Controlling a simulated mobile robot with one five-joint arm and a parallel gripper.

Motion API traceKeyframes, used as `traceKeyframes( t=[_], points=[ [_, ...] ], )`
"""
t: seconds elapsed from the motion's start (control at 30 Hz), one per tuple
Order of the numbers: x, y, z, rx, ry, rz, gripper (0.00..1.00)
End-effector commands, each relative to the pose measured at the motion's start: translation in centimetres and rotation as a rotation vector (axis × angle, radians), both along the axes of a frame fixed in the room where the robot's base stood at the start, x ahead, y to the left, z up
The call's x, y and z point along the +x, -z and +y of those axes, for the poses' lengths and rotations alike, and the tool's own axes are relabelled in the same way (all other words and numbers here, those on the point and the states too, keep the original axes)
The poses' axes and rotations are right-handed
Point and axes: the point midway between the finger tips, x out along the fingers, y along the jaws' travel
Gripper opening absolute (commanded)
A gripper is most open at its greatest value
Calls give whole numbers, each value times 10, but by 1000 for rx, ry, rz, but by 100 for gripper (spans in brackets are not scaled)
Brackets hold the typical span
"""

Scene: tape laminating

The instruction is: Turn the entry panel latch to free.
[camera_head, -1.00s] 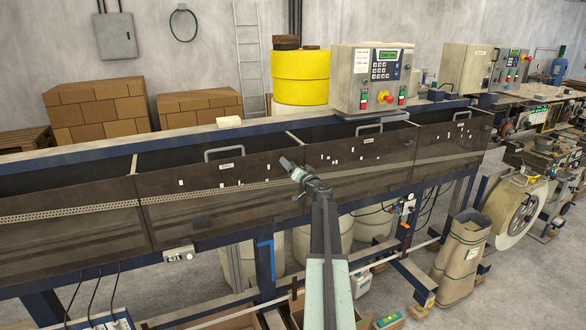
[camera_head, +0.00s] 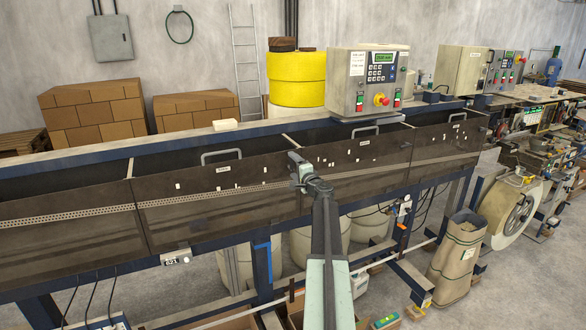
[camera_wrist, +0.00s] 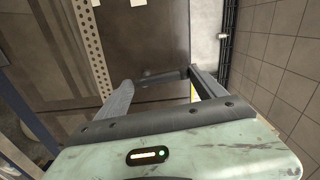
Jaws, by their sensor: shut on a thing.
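The dark, see-through entry panel (camera_head: 225,200) is one of a row of panels along the front of the long machine. My gripper (camera_head: 294,158) is at the upper right part of this panel, close to the seam with the panel on its right. The gripper hides the latch in the head view. In the wrist view my gripper (camera_wrist: 165,88) has its two fingers apart, with a short dark bar (camera_wrist: 160,77) between them, which looks like the latch. The gripper is shut on it. How far the latch is turned cannot be made out.
A control box (camera_head: 367,82) with a red knob stands on the machine behind the gripper. A panel handle (camera_head: 221,154) sticks up at left. A paper sack (camera_head: 457,258) and a large reel (camera_head: 512,213) stand at right. Bare floor shows between them.

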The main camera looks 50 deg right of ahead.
Motion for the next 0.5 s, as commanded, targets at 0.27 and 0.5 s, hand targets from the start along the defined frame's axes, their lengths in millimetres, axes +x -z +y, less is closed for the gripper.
traceKeyframes(
  t=[0.27,0.5],
  points=[
    [-1,0,-2,88,-1,-36,39],
    [-1,0,-3,112,-1,-44,39]
  ],
)
